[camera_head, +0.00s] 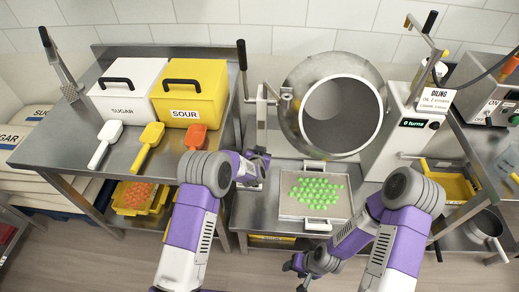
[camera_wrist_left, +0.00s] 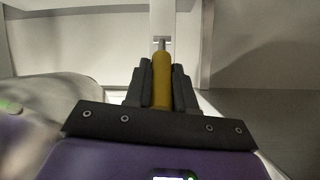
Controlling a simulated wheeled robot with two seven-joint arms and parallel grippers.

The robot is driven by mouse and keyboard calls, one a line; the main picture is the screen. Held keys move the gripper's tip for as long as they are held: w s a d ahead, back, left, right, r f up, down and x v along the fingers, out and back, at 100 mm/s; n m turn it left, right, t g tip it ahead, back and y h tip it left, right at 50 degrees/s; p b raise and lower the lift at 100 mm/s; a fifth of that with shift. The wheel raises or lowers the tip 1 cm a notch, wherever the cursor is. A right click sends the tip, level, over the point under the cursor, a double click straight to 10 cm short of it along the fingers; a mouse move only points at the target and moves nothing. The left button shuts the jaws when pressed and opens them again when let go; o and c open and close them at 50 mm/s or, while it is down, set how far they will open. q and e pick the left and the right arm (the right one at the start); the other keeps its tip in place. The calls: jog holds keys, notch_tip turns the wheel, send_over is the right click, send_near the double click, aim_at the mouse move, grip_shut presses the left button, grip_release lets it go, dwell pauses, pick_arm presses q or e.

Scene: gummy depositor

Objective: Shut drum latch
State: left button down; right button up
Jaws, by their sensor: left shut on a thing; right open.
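The steel drum (camera_head: 290,110) stands with its round mouth facing me at the centre of the head view. My left gripper (camera_head: 262,160) is at the lower left of the drum, by its support post. In the left wrist view its dark fingers (camera_wrist_left: 160,88) are shut on a yellow-brown handle (camera_wrist_left: 161,80). A short metal pin joins that handle to a pale upright; this looks like the drum latch, but the head view hides it behind my gripper. My right gripper (camera_head: 297,272) is low at the front, apart from the drum, open and empty.
A tray (camera_head: 286,207) of green gummies sits below the drum. A side table at left holds the white SUGAR bin (camera_head: 125,90), the yellow SOUR bin (camera_head: 190,95) and several scoops. A control box (camera_head: 400,140) reading "0 turns" stands right of the drum.

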pick_arm(q)
jog(key=shift+w+r+g+p, duration=0.5)
jog(key=shift+r+g+p, duration=0.2)
jog(key=shift+p, duration=0.35)
jog(key=c, duration=0.9)
grip_release()
jog(key=shift+f, duration=0.1)
jog(key=shift+c, duration=0.2)
jog(key=shift+f, duration=0.1)
jog(key=p+v, duration=0.1)
jog(key=v, duration=0.6)
jog(key=shift+s+r+p, duration=0.25)
jog(key=shift+p, duration=0.05)
